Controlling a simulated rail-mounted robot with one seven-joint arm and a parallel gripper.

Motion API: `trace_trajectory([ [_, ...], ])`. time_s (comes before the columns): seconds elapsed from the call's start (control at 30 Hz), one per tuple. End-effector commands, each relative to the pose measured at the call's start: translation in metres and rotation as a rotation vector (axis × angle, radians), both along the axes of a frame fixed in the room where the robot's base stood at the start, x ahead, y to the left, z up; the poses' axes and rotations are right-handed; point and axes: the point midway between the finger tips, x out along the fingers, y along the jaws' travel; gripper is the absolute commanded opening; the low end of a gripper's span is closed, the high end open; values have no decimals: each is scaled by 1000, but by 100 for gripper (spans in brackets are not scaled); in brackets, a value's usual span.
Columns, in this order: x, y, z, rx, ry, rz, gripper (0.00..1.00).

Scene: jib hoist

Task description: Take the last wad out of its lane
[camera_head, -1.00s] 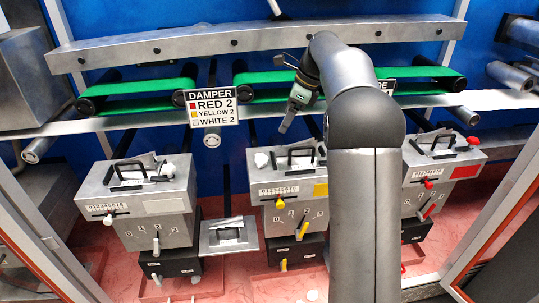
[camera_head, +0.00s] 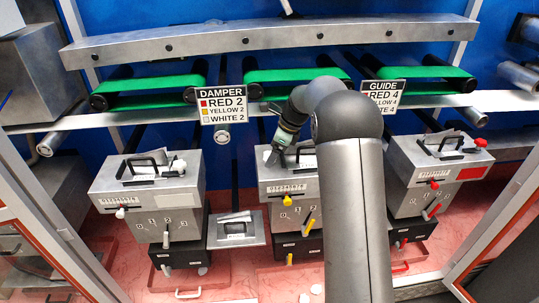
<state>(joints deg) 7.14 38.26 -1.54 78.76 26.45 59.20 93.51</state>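Three grey boxes with black top handles stand in a row: a left box (camera_head: 150,205) with white knobs, a middle box (camera_head: 290,188) with yellow levers and a right box (camera_head: 435,180) with red knobs. My gripper (camera_head: 272,160) points down at the left end of the middle box's top, beside its black handle. The fingertips are small and partly merged with the box top, so I cannot tell if they are open or touching anything. I cannot clearly make out a wad or its lane.
A grey rail (camera_head: 270,40) and green belts (camera_head: 290,76) run across the back. A DAMPER sign (camera_head: 222,106) and a GUIDE sign (camera_head: 384,97) hang there. A small grey plate (camera_head: 236,231) sits between the left and middle boxes. My arm hides part of the middle box.

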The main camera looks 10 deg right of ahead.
Motion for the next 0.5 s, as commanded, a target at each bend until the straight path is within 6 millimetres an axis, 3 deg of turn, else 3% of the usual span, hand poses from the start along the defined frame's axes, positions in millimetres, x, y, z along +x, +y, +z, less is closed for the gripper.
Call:
trace_trajectory([
  [0.13, 2, 5, -12, 0, -1, 0, 84],
  [0.37, 3, 5, -14, -1, -2, -1, 84],
  [0.5, 3, 5, -14, -1, -2, -1, 50],
])
